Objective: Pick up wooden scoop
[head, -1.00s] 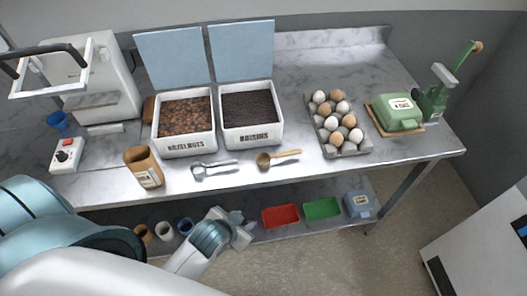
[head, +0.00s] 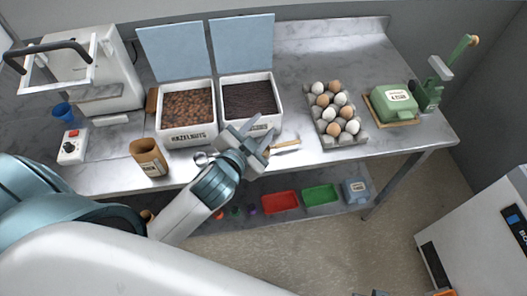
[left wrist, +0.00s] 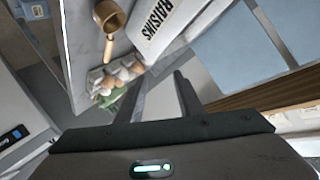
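The wooden scoop lies on the marble counter in front of the raisins bin. In the head view its pale handle (head: 287,143) shows to the right of my left gripper, and its bowl is hidden behind the fingers. The left wrist view shows the scoop's brown bowl (left wrist: 111,15) and handle at the upper left, outside the space between the fingers. My left gripper (head: 264,137) is over the counter's front part, beside the scoop, its fingers apart and empty. The left wrist view shows the two dark fingers (left wrist: 158,92) spread.
The raisins bin (head: 227,93) and hazelnuts bin (head: 188,137) stand behind. A metal scoop (head: 201,158) lies partly covered by my left arm. A kraft bag (head: 149,157) stands left, an egg tray (head: 343,141) right. Red (head: 280,202) and green (head: 321,195) trays sit below.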

